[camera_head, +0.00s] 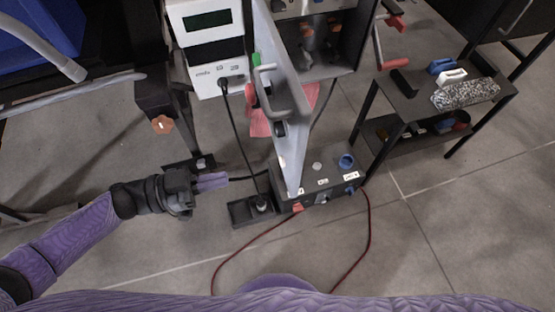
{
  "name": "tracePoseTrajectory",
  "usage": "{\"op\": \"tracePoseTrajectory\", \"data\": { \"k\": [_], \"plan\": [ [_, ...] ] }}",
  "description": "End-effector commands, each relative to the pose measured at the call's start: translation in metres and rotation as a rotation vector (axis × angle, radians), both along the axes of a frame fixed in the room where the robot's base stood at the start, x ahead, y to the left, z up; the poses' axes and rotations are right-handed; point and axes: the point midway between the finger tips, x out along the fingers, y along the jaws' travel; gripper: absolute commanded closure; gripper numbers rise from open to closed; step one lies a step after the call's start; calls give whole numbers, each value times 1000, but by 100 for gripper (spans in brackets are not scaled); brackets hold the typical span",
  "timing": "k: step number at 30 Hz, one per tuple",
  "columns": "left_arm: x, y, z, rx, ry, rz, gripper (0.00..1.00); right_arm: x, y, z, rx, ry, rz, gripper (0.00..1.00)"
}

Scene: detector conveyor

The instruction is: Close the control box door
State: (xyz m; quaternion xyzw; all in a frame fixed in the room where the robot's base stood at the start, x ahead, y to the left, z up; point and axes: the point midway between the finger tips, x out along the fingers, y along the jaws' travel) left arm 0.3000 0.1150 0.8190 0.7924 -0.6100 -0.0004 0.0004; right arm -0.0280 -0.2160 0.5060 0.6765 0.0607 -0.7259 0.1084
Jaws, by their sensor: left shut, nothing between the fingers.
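The control box (325,71) is at the top centre, with its front open and parts of its inside showing. Its door (291,150) is a pale grey panel, swung open toward me and seen nearly edge-on. A curved grey handle (299,98) and a green piece (257,59) are on the door. My left gripper (212,181) is shut and empty, to the left of the door's lower end and apart from it. My right gripper is not in view.
White instruments (218,72) stand left of the door, with a black cable hanging down. A dark box with knobs (335,172) sits below the door, with a red cable on the floor. A black side table (425,100) stands at right. Floor at lower right is clear.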

Motion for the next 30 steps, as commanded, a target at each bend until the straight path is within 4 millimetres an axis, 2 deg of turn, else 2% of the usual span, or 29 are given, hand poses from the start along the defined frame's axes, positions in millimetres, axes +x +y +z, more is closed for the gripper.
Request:
{"op": "tracePoseTrajectory", "data": {
  "k": [9, 15, 21, 30],
  "plan": [
    [19, -68, -1, -3, -3, 3, 100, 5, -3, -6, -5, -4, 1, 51],
    [28, -100, -1, -1, -2, 5, 100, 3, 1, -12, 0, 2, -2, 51],
    [31, -112, -1, 0, -1, 6, 100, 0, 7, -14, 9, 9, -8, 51],
    [31, -112, 0, 0, -1, 7, 100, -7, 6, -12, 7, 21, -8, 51]
  ]
}}
